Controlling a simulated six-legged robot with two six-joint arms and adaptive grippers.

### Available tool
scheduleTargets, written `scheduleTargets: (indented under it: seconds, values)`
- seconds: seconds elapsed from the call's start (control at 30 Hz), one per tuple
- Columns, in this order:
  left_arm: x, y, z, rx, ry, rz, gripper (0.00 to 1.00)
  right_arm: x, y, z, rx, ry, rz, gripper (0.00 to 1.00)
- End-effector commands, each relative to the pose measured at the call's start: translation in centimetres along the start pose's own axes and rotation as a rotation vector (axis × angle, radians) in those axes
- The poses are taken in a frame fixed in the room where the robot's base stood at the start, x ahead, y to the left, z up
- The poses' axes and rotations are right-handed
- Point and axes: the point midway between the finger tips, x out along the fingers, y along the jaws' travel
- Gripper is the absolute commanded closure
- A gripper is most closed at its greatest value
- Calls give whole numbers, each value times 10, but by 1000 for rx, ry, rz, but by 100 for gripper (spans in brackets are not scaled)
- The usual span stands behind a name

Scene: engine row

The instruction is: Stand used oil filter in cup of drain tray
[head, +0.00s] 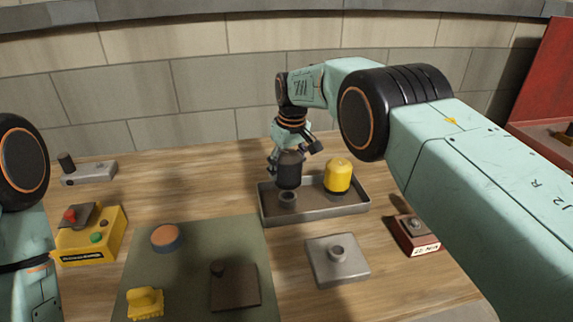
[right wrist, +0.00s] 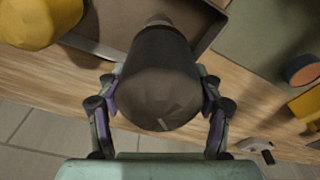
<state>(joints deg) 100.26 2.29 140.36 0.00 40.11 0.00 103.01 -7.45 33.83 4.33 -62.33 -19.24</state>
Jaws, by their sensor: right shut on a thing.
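My right gripper (head: 292,158) is shut on the used oil filter (head: 290,178), a dark cylinder that hangs roughly upright over the left part of the drain tray (head: 325,211). In the right wrist view the filter (right wrist: 158,85) sits between both fingers. A small grey round cup (head: 288,199) stands in the tray just below and in front of the filter. I cannot tell whether the filter touches the cup or tray. A yellow filter (head: 338,176) stands in the right half of the tray. My left arm shows at the left edge, but its gripper is out of view.
A grey block with a round stub (head: 337,260) and a red-brown box (head: 415,235) lie in front of the tray. A green mat (head: 190,270) holds several small things. A yellow button box (head: 90,238) is at left. A brick wall stands behind.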

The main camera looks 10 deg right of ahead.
Motion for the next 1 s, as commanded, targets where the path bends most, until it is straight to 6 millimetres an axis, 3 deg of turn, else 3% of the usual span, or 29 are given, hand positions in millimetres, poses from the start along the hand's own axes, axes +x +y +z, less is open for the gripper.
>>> scheduleTargets:
  seconds: [1.0]
  values:
    - [29, 0, 0, 0, 0, 0, 60, 42, 0, 5, 0, 2, 1, 69]
